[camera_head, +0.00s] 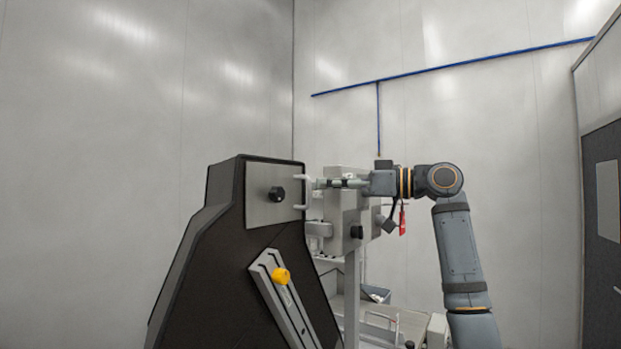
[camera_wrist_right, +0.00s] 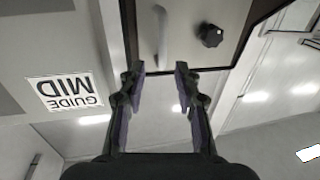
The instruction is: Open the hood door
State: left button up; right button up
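A light bar handle (camera_head: 302,192) is at the panel's right edge. My right gripper (camera_head: 318,183) is just right of the handle, pointing left at it. In the right wrist view, the fingers of my right gripper (camera_wrist_right: 160,69) are apart with nothing between them. The handle (camera_wrist_right: 162,38) lines up with the gap, a little beyond the fingertips. The knob (camera_wrist_right: 210,35) is to its right. My left gripper is not in view.
A grey box unit (camera_head: 347,210) stands behind my right gripper. A "GUIDE MID" label (camera_wrist_right: 64,92) shows upside down in the wrist view. The space above the arm is clear.

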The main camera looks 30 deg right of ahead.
aim_at(308, 184)
jog(key=w+a, duration=0.1)
jog(key=w+a+p, duration=0.1)
jog(key=w+a, duration=0.1)
jog(key=shift+a+r, duration=0.15)
jog(key=shift+r, duration=0.2)
jog(key=shift+w+a+p, duration=0.15)
jog(key=shift+w+p, duration=0.2)
jog(key=shift+p, duration=0.05)
jog(key=shift+w+f, duration=0.2)
jog(key=shift+w+d+f, duration=0.1)
jog(key=shift+d, duration=0.2)
jog(key=shift+w, duration=0.1)
jog(key=shift+a, duration=0.15)
jog(key=shift+c, duration=0.6)
jog(key=shift+a, duration=0.1)
jog(key=shift+c, duration=1.3)
jog(key=shift+d, duration=0.2)
grip_shut()
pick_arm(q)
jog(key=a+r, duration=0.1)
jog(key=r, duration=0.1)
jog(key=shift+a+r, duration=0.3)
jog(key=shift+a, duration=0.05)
pick_arm(e)
jog(key=shift+a, duration=0.15)
